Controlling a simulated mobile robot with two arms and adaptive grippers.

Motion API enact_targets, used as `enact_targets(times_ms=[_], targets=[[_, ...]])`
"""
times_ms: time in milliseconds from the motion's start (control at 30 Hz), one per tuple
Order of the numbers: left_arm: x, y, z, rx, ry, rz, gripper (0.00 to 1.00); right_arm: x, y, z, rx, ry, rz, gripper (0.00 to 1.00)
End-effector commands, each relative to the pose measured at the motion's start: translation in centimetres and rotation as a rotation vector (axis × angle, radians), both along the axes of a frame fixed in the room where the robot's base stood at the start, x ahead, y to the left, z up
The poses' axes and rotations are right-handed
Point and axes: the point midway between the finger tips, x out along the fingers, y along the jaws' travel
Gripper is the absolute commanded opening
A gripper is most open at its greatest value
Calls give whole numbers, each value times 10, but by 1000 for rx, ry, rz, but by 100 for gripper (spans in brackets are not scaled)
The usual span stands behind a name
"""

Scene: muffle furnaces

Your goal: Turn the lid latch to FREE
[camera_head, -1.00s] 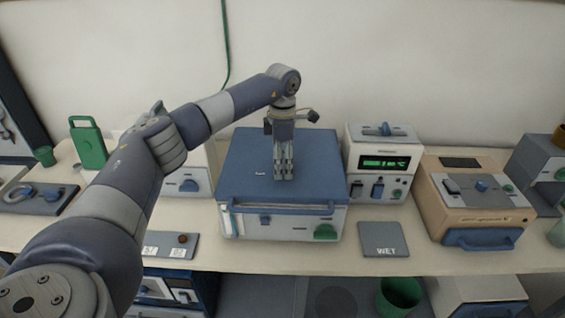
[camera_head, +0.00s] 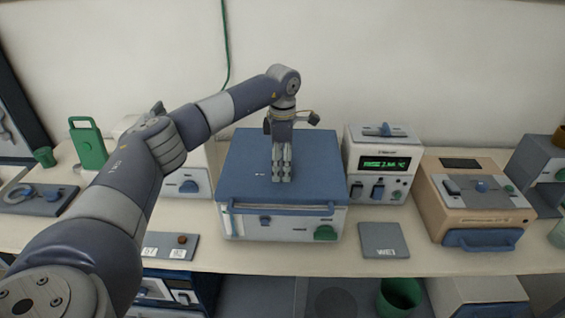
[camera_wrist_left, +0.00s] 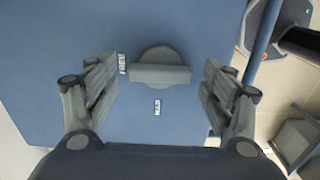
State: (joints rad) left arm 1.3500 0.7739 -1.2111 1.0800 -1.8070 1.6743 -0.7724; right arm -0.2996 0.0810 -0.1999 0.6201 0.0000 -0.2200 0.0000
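The lid latch (camera_wrist_left: 160,73) is a grey round knob with a straight bar across it, on the blue lid (camera_head: 250,150) of the white box in the middle of the bench. In the left wrist view the bar lies left to right. A small label that seems to read FREE (camera_wrist_left: 122,64) is by its left end; another, seemingly HOLD (camera_wrist_left: 157,107), is below it. My left gripper (camera_head: 282,178) points down over the lid. In the wrist view its open fingers (camera_wrist_left: 160,88) stand on either side of the bar, with gaps. In the head view the gripper hides the latch.
A white unit with a green display (camera_head: 385,163) stands close to the box's right, and a tan furnace (camera_head: 475,205) farther right. A grey WET plate (camera_head: 384,240) lies in front. A white unit with a blue knob (camera_head: 188,187) stands left of the box.

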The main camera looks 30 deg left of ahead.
Motion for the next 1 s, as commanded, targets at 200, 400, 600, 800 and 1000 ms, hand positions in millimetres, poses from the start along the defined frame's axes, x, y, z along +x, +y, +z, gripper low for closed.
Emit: enact_targets(times_ms=[200,400,600,800,1000], targets=[[0,0,0,0,0,1,77,0,0,0,0,0,0,0],[1,0,13,-1,-4,1,77,0,0,0,0,1,0,0],[2,0,53,-1,-6,1,77,0,0,0,1,0,0,0],[1,0,93,0,-4,2,77,0,1,0,1,0,0,0],[1,0,116,0,-1,0,77,0,1,0,1,0,0,0]])
